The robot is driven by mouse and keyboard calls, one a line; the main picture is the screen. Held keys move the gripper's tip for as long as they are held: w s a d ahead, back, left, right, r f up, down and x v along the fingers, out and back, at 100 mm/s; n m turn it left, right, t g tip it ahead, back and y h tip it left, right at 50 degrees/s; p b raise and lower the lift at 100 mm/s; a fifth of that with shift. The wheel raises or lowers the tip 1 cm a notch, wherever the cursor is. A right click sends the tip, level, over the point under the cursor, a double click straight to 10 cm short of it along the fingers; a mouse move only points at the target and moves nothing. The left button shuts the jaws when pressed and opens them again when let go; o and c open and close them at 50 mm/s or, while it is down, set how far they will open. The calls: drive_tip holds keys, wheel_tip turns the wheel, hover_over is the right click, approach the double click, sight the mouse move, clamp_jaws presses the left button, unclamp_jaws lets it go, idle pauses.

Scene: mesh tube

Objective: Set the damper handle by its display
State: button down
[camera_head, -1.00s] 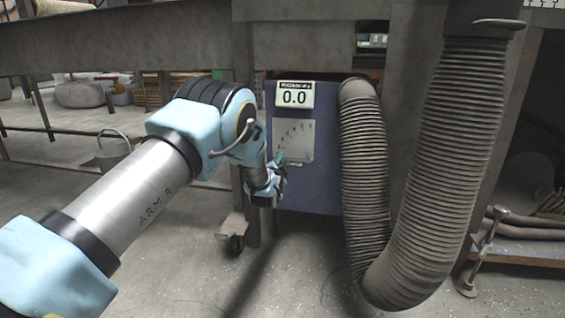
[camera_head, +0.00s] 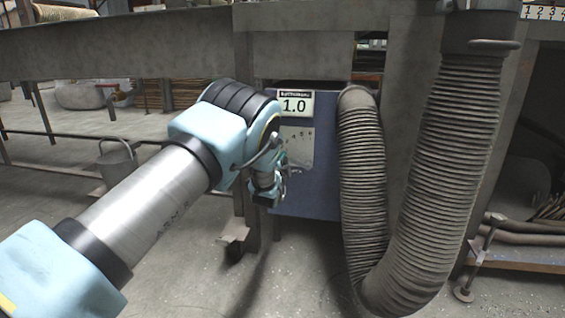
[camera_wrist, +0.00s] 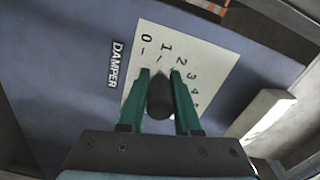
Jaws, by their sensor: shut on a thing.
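The display (camera_head: 295,104) on the blue box reads 1.0 in the head view. In the wrist view my gripper (camera_wrist: 160,82) has its green fingers on both sides of a dark round knob, the damper handle (camera_wrist: 160,100). The handle lies in front of the white scale plate (camera_wrist: 200,62), near the marks 1 and 2. The scale's visible numbers run from 0 upward; the higher ones are partly hidden by a finger. In the head view my gripper (camera_head: 268,185) is at the box's left front, and the handle is hidden there.
A large ribbed hose (camera_head: 440,190) hangs in a loop just right of the blue box (camera_head: 315,200). A grey table frame (camera_head: 245,60) stands above and left of the box. A bucket (camera_head: 117,160) stands at the left. The floor in front is clear.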

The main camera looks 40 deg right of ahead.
drive_tip(key=r+m, duration=0.1)
drive_tip(key=s+r+m+p, duration=0.1)
drive_tip(key=shift+d+r+m, duration=0.15)
drive_tip(key=shift+d+m, duration=0.15)
drive_tip(key=shift+d, duration=0.1)
drive_tip(key=shift+s+d+r+m+p, duration=0.25)
drive_tip(key=shift+s+r+m, duration=0.15)
drive_tip(key=shift+m, duration=0.35)
drive_tip(key=shift+s+d+r+m+p, duration=0.2)
drive_tip(key=shift+s+r+m, duration=0.15)
drive_tip(key=shift+m, duration=0.4)
drive_tip(key=c, duration=0.6)
unclamp_jaws()
drive_tip(key=shift+w+a+f, duration=0.1)
drive_tip(key=shift+a, duration=0.1)
drive_tip(key=p+v, duration=0.3)
drive_tip(key=v, duration=0.7)
drive_tip(key=shift+a, duration=0.3)
drive_tip(key=shift+c, duration=0.4)
